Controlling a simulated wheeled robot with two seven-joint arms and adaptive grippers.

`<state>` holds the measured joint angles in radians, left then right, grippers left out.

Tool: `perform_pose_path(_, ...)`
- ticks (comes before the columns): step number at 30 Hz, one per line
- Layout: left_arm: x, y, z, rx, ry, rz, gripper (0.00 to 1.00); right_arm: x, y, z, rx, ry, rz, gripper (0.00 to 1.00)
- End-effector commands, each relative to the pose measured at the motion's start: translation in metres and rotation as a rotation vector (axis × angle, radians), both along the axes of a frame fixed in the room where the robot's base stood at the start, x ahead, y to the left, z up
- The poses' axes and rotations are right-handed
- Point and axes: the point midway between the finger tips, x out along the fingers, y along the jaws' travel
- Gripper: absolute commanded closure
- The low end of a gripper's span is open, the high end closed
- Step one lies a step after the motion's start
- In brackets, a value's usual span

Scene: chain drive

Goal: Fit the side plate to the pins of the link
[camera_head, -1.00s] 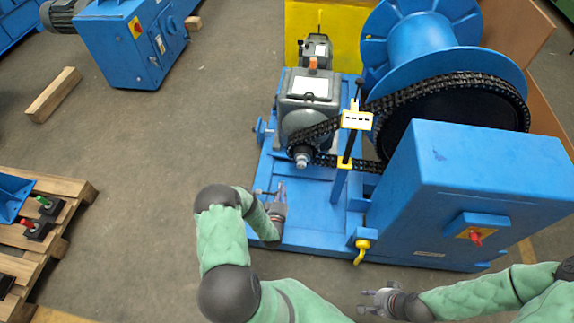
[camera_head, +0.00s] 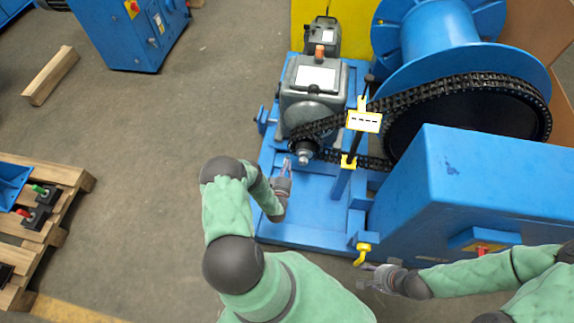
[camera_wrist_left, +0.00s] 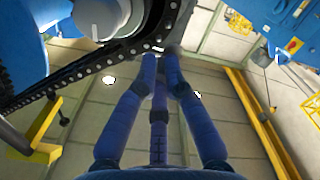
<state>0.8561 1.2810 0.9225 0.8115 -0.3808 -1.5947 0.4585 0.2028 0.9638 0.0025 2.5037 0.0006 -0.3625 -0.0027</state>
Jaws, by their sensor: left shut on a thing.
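The dark chain (camera_head: 440,92) runs between the big drum's wheel and the small sprocket (camera_head: 303,148) on the gearbox. In the left wrist view the chain (camera_wrist_left: 105,58) crosses the upper left, just beyond my fingertips. My left gripper (camera_head: 288,164) is just below and left of the small sprocket. Its fingers (camera_wrist_left: 162,62) converge, shut on a small dark piece at the tips, apparently the side plate (camera_wrist_left: 172,48), mostly hidden. The link and its pins cannot be told clearly. My right gripper (camera_head: 366,275) is open and empty, low in front of the blue frame.
A yellow tag bracket (camera_head: 364,121) on a post stands right of the sprocket. A blue cabinet (camera_head: 470,185) fills the right, with a yellow hook (camera_head: 362,253) at its front left. A pallet (camera_head: 68,185) lies at left. The floor between is clear.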

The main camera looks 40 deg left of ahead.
Motion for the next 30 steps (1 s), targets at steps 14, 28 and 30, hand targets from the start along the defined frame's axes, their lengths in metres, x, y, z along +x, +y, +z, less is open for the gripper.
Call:
perform_pose_path(14, 0.024, 0.011, -0.002, 0.031, -0.004, -0.005, 1.00, 0.000, 0.000, -0.015, 0.000, -0.001, 0.000, 0.60)
perform_pose_path(28, 0.049, 0.025, -0.001, 0.029, -0.002, -0.005, 1.00, 0.000, 0.000, -0.015, 0.000, -0.001, 0.000, 0.60)
perform_pose_path(30, 0.051, 0.025, -0.001, 0.029, -0.002, -0.004, 1.00, 0.000, 0.000, -0.015, 0.000, -0.001, 0.000, 0.60)
